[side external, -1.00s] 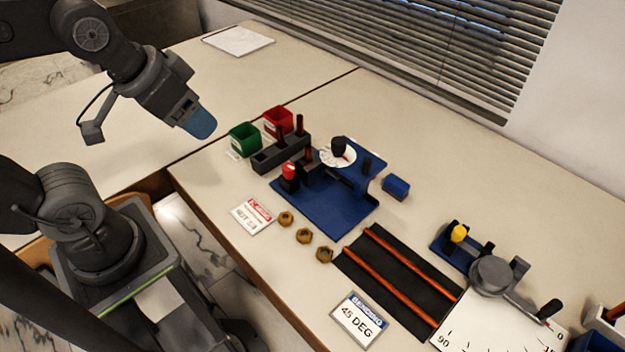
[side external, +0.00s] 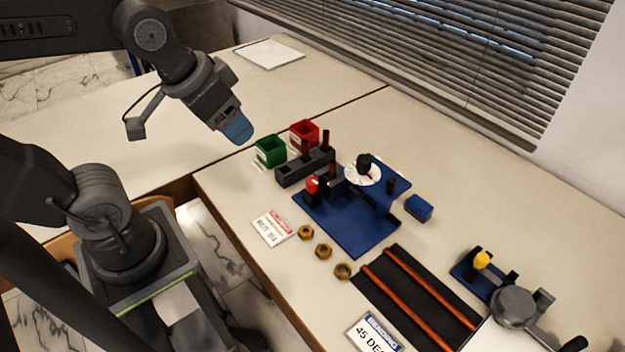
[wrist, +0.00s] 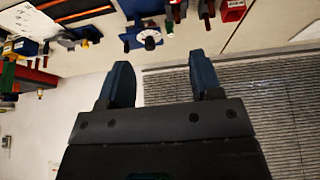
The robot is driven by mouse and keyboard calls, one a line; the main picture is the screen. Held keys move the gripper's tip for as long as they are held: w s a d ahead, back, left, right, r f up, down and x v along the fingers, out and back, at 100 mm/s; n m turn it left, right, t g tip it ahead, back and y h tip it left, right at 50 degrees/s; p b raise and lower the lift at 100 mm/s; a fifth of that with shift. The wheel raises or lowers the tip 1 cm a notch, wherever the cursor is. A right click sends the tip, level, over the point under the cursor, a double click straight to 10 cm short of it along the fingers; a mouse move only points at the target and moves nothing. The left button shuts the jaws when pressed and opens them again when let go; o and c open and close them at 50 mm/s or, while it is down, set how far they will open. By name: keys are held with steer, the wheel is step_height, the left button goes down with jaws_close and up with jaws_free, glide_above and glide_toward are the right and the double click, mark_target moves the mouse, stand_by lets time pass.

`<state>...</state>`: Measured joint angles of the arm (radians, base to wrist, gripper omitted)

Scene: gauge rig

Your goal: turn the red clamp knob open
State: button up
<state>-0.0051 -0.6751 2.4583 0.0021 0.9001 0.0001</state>
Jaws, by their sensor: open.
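The red clamp knob (side external: 312,185) stands upright at the left side of a blue fixture plate (side external: 352,232) in the side view. A white dial with a black knob (side external: 363,165) sits behind it. My gripper (side external: 238,129) has blue fingers and hangs in the air to the left of the fixture, apart from the red knob. In the wrist view my gripper (wrist: 163,78) is open, with nothing between its fingers. The blue fixture (wrist: 130,38) and its dial show far off at the top there; I cannot pick out the red knob clearly.
A green bin (side external: 270,152), a red bin (side external: 304,133) and a dark rack (side external: 290,174) with upright rods stand near the fixture. Several brass nuts (side external: 323,251) and a sign (side external: 272,228) lie in front. Orange rods (side external: 420,300) lie on a black mat at the right.

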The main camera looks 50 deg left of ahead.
steer(key=w+a+f+g, duration=0.1)
steer(key=w+f+g, duration=0.2)
steer(key=w, duration=0.7)
steer(key=g, duration=0.2)
glide_toward(312, 181)
steer(key=shift+n, duration=0.3)
step_height(312, 181, down, 10)
steer(key=shift+w+r, duration=0.1)
steer(key=shift+w, duration=0.05)
steer(key=shift+c, duration=0.3)
steer(key=c, duration=0.9)
steer(key=shift+o, duration=0.2)
